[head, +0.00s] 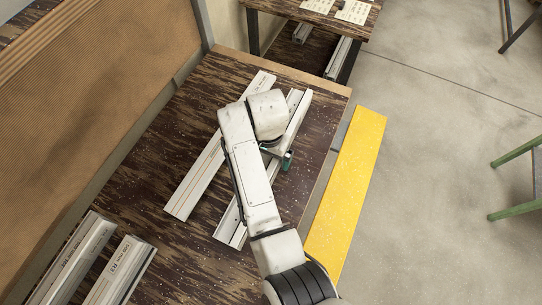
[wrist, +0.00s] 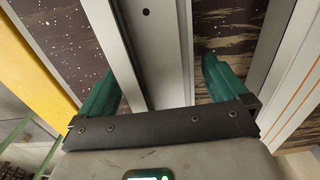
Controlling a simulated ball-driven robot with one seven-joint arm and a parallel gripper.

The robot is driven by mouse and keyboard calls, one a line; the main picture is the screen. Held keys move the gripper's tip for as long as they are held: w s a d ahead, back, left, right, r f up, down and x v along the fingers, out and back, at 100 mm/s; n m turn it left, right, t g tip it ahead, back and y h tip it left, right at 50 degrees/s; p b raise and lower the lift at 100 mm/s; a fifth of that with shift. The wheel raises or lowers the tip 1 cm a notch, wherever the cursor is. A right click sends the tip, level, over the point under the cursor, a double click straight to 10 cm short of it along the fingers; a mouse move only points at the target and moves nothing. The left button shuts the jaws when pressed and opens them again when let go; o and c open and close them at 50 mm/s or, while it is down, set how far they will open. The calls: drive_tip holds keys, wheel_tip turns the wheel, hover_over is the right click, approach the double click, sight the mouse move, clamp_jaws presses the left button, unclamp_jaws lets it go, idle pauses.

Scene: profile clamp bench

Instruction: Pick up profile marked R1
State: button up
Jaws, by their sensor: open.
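Two pale metal profiles lie side by side on the dark, streaked bench. My arm partly covers the right one (head: 299,107) in the head view; the left one (head: 197,178) lies a little apart from it. My gripper (head: 278,155) is over the right profile. In the wrist view my gripper (wrist: 163,82) has its green fingers apart, one on each side of that grooved profile (wrist: 160,40). I cannot see whether the fingers touch it. The other profile (wrist: 292,75) is beyond the right finger. I cannot read an R1 mark on any profile.
Two more profiles with printed ends, a left (head: 72,262) and a right (head: 120,272), lie at the bench's near left. A yellow floor strip (head: 350,185) runs along the bench's right side. A second table (head: 290,8) stands behind. The floor at right is mostly clear.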

drive_tip(key=shift+f, duration=0.45)
drive_tip(key=c, duration=1.4)
drive_tip(key=shift+r, duration=0.1)
drive_tip(key=shift+c, duration=0.4)
drive_tip(key=shift+w+r, duration=0.1)
drive_tip(key=shift+r, duration=0.05)
